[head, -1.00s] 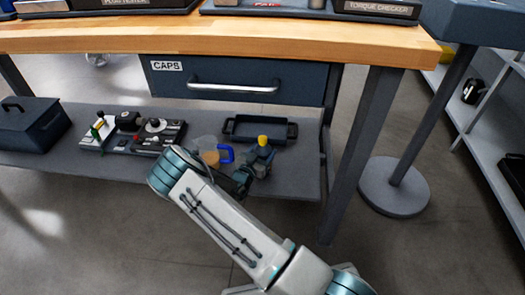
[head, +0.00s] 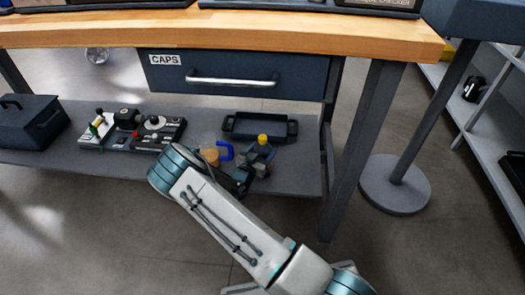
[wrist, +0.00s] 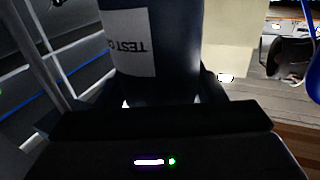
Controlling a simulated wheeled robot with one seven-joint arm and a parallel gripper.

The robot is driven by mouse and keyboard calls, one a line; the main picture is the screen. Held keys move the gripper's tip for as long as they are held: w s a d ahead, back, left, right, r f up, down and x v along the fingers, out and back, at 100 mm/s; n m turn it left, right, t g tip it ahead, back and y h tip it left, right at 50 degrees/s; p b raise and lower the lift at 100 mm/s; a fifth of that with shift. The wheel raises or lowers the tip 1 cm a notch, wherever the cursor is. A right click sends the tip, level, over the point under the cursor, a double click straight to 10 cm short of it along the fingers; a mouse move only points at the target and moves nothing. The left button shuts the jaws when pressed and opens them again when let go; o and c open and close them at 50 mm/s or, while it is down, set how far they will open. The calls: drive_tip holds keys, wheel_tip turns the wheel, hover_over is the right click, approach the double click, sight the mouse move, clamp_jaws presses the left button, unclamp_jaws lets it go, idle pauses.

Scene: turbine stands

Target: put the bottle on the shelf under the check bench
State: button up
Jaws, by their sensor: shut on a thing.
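The bottle (head: 262,150) is dark with a yellow cap and looks upright in the head view. Its dark body and white "TEST" label fill the middle of the wrist view (wrist: 150,70). My gripper (head: 256,166) is shut on the bottle, with a finger on each side of it. The shelf (head: 300,175) is the grey board under the wooden-topped check bench (head: 230,32). The bottle appears over the right part of this shelf, in front of a dark tray. My gripper hides its base, so I cannot tell whether it touches the shelf.
A clear jug with a blue handle (head: 225,151) stands just left of the bottle. The dark tray (head: 258,127) lies behind. A control panel (head: 150,135) and a toolbox (head: 30,122) are farther left. A bench leg (head: 362,150) and drawer (head: 235,78) bound the space.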

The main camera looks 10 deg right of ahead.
drive_tip(key=shift+f, duration=0.1)
drive_tip(key=o, duration=1.6)
drive_tip(key=v, duration=0.7)
